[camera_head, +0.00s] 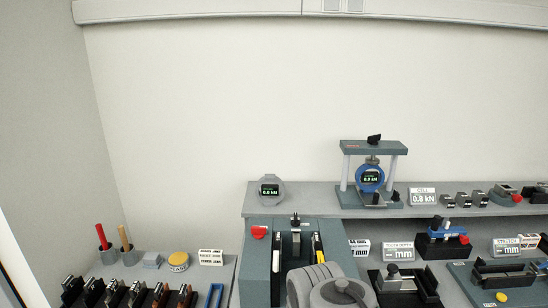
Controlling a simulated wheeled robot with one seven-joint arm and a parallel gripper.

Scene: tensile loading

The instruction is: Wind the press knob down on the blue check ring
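The blue check ring (370,179) stands upright inside the press frame (345,170) on the back shelf. It has a dark display with green digits that seem to read 0.0 kN. The black press knob (374,139) sits on top of the frame's crossbar, above the ring. Whether the press screw touches the ring is too small to tell. A rounded grey piece that looks like my own arm shows at the bottom centre, below and in front of the press. My gripper's fingers do not show.
A grey round gauge (270,190) stands left on the shelf. A card reading 0.8 kN (422,196) and small grey blocks stand right of the press. A grey machine with a red knob (259,232) is in front. The wall above the press is clear.

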